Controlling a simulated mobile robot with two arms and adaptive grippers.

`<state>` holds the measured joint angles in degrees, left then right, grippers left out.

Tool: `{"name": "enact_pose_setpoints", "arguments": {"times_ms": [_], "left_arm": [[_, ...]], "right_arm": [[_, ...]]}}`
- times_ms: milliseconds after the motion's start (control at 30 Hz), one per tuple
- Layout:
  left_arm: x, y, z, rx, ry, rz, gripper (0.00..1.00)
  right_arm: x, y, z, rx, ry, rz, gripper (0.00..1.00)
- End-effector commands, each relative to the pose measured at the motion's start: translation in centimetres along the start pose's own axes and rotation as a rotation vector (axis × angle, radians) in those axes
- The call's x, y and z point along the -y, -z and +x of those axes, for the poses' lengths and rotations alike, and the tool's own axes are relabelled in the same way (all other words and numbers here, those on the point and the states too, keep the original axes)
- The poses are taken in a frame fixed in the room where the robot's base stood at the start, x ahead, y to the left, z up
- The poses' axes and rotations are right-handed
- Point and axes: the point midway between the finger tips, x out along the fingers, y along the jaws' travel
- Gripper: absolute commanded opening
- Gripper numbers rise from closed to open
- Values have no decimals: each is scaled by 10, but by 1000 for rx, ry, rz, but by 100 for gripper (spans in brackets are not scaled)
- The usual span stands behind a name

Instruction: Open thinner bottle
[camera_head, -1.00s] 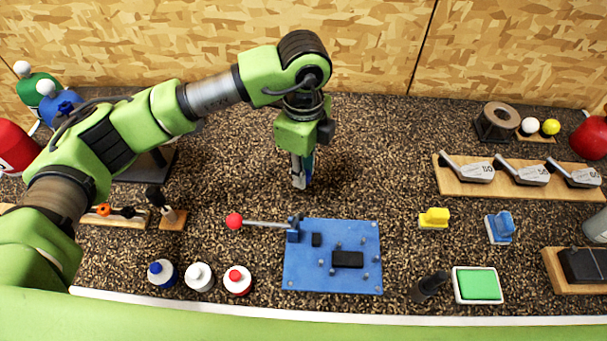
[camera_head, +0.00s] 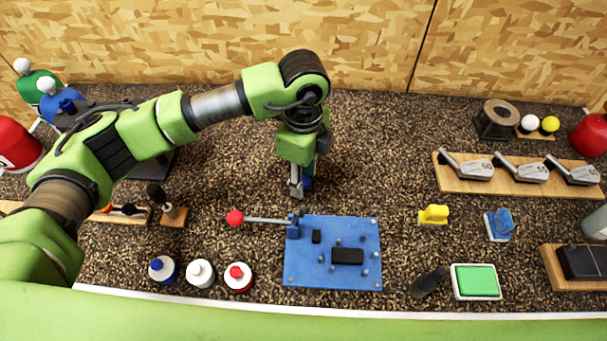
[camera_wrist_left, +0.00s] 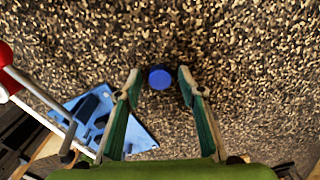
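My left gripper (camera_head: 297,187) points down over the dark speckled table behind the blue fixture board. In the left wrist view its two fingers (camera_wrist_left: 160,84) are apart. A round blue object (camera_wrist_left: 160,77) shows between the fingertips, with a gap on each side. In the head view a blue patch (camera_head: 308,183) shows beside the fingers, mostly hidden by the gripper. Three small bottles stand at the front left: one with a blue cap (camera_head: 157,265), one with a white cap (camera_head: 200,271), one with a red cap (camera_head: 237,273). I cannot tell which is thinner. My right gripper is out of view.
The blue fixture board (camera_head: 300,272) with a red-knobbed lever (camera_head: 236,218) lies in front of the gripper. A yellow block (camera_head: 433,214), a green pad (camera_head: 476,281) and a wooden rack of club heads (camera_head: 465,185) are at the right. The table behind the board is mostly clear.

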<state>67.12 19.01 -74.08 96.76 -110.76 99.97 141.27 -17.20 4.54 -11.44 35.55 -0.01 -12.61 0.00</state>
Motion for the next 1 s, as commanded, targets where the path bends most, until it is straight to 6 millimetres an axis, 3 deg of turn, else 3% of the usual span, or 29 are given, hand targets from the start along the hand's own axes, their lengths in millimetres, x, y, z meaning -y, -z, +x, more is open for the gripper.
{"name": "enact_pose_setpoints", "arguments": {"times_ms": [167,600,800,1000], "left_arm": [[1,0,-14,-1,4,1,36],[1,0,-103,0,3,0,36],[0,0,-121,0,1,0,36],[0,0,-123,0,0,0,36]], "right_arm": [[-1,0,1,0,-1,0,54],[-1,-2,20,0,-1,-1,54],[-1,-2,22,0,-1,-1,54],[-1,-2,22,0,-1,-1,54]]}}
